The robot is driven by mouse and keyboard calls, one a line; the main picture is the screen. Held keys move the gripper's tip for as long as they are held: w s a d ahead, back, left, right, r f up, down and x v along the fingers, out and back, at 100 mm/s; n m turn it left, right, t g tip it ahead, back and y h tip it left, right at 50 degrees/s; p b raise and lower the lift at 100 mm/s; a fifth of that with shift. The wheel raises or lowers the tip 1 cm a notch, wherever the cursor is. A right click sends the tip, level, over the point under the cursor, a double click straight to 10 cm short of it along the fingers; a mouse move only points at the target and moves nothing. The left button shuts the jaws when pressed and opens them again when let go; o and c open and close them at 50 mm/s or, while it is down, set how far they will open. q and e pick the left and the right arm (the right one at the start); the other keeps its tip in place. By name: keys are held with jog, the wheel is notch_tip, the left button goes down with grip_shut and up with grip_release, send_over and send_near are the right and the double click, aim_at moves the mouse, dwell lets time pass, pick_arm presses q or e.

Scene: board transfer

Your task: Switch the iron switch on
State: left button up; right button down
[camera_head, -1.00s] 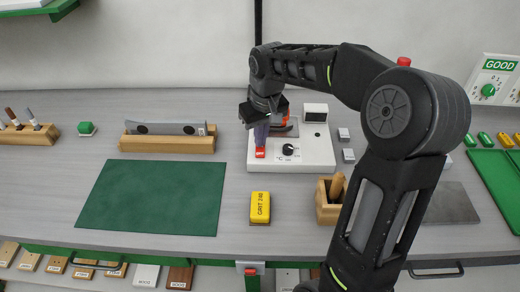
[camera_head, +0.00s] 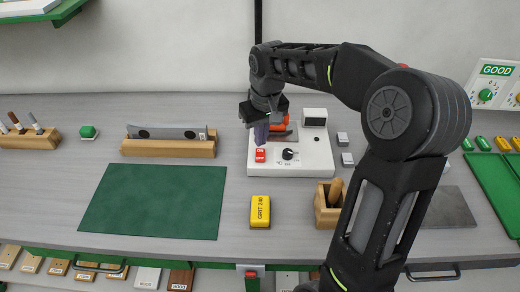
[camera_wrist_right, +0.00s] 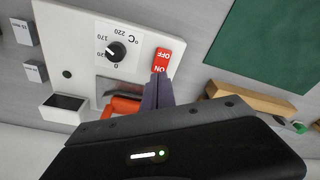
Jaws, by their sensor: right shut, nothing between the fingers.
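The iron switch (camera_head: 260,155) is a red rocker marked ON and OFF on the front left of a white soldering station (camera_head: 312,160). The wrist view shows the switch (camera_wrist_right: 162,60) upside down, its ON end nearest my fingers. My right gripper (camera_head: 261,142) is shut and empty, pointing down just behind the ON end. In the wrist view its fingertips (camera_wrist_right: 158,78) overlap the edge of the ON end; I cannot tell whether they touch it. The iron (camera_head: 283,123), with an orange-red handle, is partly hidden behind the gripper. My left gripper is not in view.
A dial (camera_head: 288,154) sits right of the switch, and a dark display box (camera_head: 314,117) stands behind it. A yellow grit block (camera_head: 260,211) and a wooden holder (camera_head: 327,204) lie in front. A green mat (camera_head: 155,202) lies left.

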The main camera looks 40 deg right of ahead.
aim_at(261, 151)
jog(key=shift+r+p, duration=1.4)
jog(key=shift+r, duration=0.8)
